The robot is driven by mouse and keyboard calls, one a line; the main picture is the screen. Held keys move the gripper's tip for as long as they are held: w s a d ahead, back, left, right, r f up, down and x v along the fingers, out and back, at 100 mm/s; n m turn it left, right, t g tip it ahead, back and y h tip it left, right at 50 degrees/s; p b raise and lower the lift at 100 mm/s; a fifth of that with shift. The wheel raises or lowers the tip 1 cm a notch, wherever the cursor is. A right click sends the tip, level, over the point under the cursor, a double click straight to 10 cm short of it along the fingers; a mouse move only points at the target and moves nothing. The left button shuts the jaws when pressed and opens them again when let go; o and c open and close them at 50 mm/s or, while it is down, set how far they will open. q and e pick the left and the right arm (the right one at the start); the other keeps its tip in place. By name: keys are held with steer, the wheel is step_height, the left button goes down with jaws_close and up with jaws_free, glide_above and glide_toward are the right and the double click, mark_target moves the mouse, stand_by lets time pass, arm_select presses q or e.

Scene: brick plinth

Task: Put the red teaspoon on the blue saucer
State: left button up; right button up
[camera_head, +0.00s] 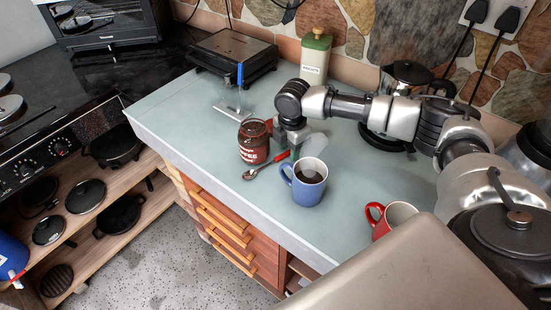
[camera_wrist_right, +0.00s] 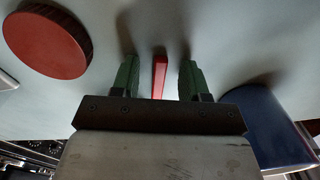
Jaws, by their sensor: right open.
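The red teaspoon lies on the pale counter, its metal bowl (camera_head: 249,174) towards the front edge and its red handle (camera_head: 279,158) under my right gripper (camera_head: 293,150). In the right wrist view the red handle (camera_wrist_right: 160,77) shows between the two green fingers of the gripper (camera_wrist_right: 159,75). The fingers are apart, with a gap on each side of the handle. I cannot make out a blue saucer in either view. My left gripper is not in view.
A dark red jar (camera_head: 254,142) stands close to the gripper's left; its lid shows in the wrist view (camera_wrist_right: 47,38). A blue mug (camera_head: 308,184) stands close on the right. A red mug (camera_head: 393,217) is farther right. The counter's left part is mostly clear.

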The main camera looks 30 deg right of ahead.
jaws_close()
steer(key=shift+r, duration=0.1)
